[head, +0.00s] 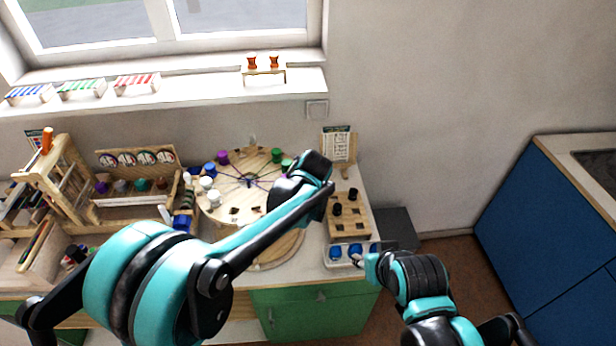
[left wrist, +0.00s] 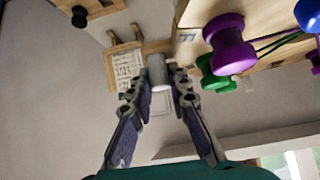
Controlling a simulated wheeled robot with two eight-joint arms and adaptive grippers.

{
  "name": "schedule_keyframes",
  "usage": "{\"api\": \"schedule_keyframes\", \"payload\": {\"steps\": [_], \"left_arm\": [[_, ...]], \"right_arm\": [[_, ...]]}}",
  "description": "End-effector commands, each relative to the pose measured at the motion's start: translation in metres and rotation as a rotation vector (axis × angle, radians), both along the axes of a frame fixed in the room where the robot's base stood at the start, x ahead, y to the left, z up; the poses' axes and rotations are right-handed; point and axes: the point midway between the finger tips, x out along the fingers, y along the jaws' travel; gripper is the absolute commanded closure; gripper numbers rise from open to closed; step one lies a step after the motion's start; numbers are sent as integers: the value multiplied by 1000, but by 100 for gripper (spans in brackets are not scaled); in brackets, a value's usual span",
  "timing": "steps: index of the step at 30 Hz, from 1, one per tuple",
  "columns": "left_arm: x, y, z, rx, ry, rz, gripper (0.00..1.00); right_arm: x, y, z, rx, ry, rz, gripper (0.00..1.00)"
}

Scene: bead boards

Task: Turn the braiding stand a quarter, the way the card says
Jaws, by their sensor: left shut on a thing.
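The braiding stand (head: 250,163) is a round wooden disc with purple, blue, white and green bobbins around it and dark threads meeting near its middle. My left arm covers its right side in the head view. My left gripper (left wrist: 158,82) is shut on a pale grey cylindrical peg (left wrist: 157,70) beside a wooden edge in the left wrist view. A purple bobbin (left wrist: 230,45) and a green one (left wrist: 215,80) hang nearby. The card (head: 337,141) stands on a wooden holder behind right; its print is unreadable. My right gripper (head: 364,260) is beside the blue bobbins' tray; its fingers are unclear.
A tray (head: 328,263) of blue bobbins and a wooden block (head: 358,217) with holes and black bobbins stand at right. A wooden rack (head: 130,200) with bobbins stands left. The wall and window sill (head: 200,92) are behind; floor lies right of the worktop.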

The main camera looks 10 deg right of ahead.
Motion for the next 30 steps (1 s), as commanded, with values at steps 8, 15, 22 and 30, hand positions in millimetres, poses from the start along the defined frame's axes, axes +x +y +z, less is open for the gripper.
{"api": "schedule_keyframes", "payload": {"steps": [8, 15, 22, 30], "left_arm": [[26, 0, 0, 0, 0, 137, 100], [47, 3, 0, -1, 1, 257, 100], [67, 9, 0, 0, 1, 372, 100], [89, 19, 1, 0, 1, 509, 100]], "right_arm": [[0, 0, 1, 0, 0, 0, 60], [0, 0, 2, 0, 0, 0, 60], [0, 0, 5, 0, 0, 0, 60], [0, 0, 10, 0, 0, 0, 60]]}}
